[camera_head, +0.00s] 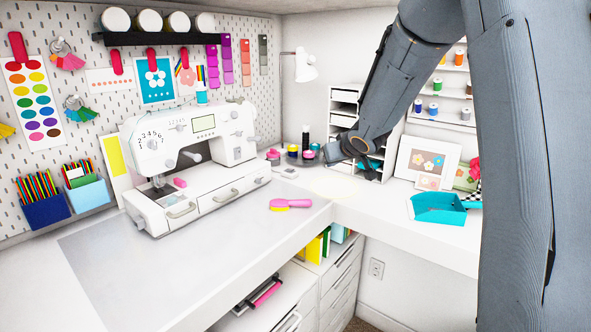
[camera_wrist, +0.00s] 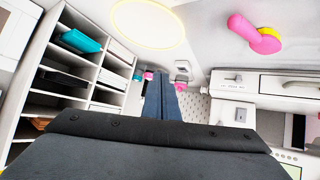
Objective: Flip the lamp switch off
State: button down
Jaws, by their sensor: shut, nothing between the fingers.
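The white lamp (camera_head: 305,68) hangs at the back corner, its head tilted down. A pale yellow round patch of light shows on the desk below it. A small white and grey block (camera_head: 289,172), which looks like the lamp switch, lies on the desk right of the sewing machine. It seems to show in the wrist view too (camera_wrist: 182,67), just beyond my fingertips; its rocker position is too small to tell. My gripper (camera_head: 333,153) is above the desk, right of the block and apart from it. In the wrist view my gripper (camera_wrist: 161,75) is shut and empty.
The sewing machine (camera_head: 190,150) stands to the left. Thread spools and dark bottles (camera_head: 306,140) stand behind the block. A white cubby shelf (camera_head: 343,108) is close behind my gripper.

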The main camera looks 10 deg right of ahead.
jog(key=w+a+n+g+y+b, duration=0.1)
jog(key=w+a+n+y+b, duration=0.1)
jog(key=w+n+y, duration=0.4)
jog(key=w+a+y, duration=0.1)
jog(key=w, duration=0.4)
jog(key=shift+w+a+y, duration=0.15)
jog(key=shift+w+y, duration=0.25)
jog(key=shift+r, duration=0.1)
jog(key=p, duration=0.2)
send_over(290, 170)
jog(key=s+d, duration=0.1)
notch_tip(290, 170, down, 4)
jog(key=shift+f, duration=0.25)
jog(key=f, duration=0.2)
jog(key=f+p, duration=0.1)
jog(key=shift+s+d, duration=0.35)
jog(key=shift+d, duration=0.05)
jog(key=shift+f, duration=0.4)
